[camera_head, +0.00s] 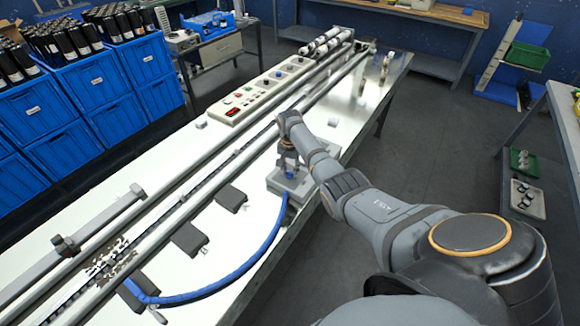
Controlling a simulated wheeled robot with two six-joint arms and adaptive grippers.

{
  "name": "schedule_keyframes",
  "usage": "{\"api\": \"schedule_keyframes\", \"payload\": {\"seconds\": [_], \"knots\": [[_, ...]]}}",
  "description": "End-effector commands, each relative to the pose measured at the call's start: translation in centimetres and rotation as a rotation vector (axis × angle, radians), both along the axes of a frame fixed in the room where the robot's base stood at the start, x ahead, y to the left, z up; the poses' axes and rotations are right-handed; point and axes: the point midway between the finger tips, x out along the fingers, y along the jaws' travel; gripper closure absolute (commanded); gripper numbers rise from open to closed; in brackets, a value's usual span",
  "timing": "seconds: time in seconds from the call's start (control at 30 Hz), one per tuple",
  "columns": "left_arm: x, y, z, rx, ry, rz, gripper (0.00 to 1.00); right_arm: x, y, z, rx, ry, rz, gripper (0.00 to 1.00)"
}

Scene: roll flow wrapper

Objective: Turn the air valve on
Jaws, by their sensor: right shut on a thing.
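The air valve (291,173) shows as a small blue part on a grey base block (302,193) near the right edge of the white machine table. A thick blue hose (262,248) runs from the block in a curve to the lower left. My right gripper (289,165) points down over the block and is shut on the valve. Its fingers cover much of the valve, so I cannot tell how far the valve is turned. My left gripper is not in view.
Long rails and a control panel (265,92) with knobs and a red display lie along the white table (225,255). Small dark pads (189,238) sit near the hose. Blue crates (98,79) with black bottles stand at the left.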

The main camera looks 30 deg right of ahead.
Motion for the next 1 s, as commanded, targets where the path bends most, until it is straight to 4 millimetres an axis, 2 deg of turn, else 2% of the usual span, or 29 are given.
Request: {"api": "schedule_keyframes", "payload": {"seconds": [0.03, 0.2, 0.6, 1.0], "knots": [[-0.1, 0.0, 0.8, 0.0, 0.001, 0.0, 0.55, 0.0, 0.0, 0.5, -0.001, -0.001, -0.044, 1.0], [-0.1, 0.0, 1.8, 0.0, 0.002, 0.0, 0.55, 0.1, 0.0, 0.4, -0.001, -0.001, -0.206, 1.0], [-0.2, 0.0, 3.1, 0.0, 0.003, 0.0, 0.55, 0.1, 0.0, 0.2, -0.001, -0.002, -0.54, 1.0], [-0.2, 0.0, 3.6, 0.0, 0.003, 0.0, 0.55, 0.1, -0.1, 0.1, -0.002, -0.002, -0.715, 1.0]]}}
